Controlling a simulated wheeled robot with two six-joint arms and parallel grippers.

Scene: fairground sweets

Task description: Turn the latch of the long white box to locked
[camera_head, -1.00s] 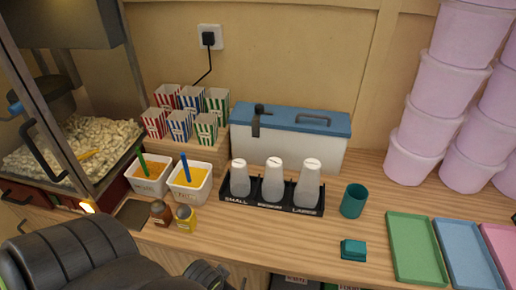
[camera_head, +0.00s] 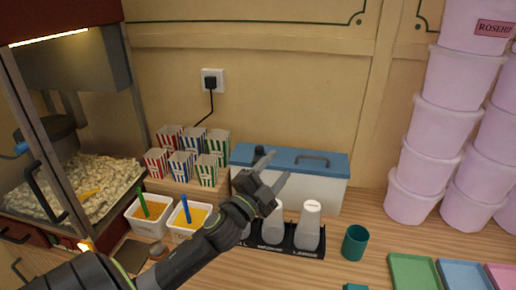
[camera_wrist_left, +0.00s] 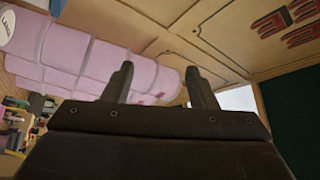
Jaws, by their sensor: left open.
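The long white box (camera_head: 327,193) with a blue lid (camera_head: 335,163) stands against the back wall. Its dark latch (camera_head: 260,152) shows only at the top, at the left part of the lid; my gripper hides the rest, so I cannot tell how it is turned. My left gripper (camera_head: 277,172) is open, with its fingers in front of the box's left half in the head view. I cannot tell if it touches the box. In the left wrist view the open fingers (camera_wrist_left: 160,85) are empty, and the box is not recognisable there. My right gripper is not in view.
A black rack (camera_head: 290,249) with white bottles stands before the box, partly hidden by my left arm. Striped popcorn boxes (camera_head: 181,163) and sauce tubs (camera_head: 147,224) are to the left. Pink tubs (camera_head: 432,128) are stacked at right. A teal cup (camera_head: 355,243) stands in front.

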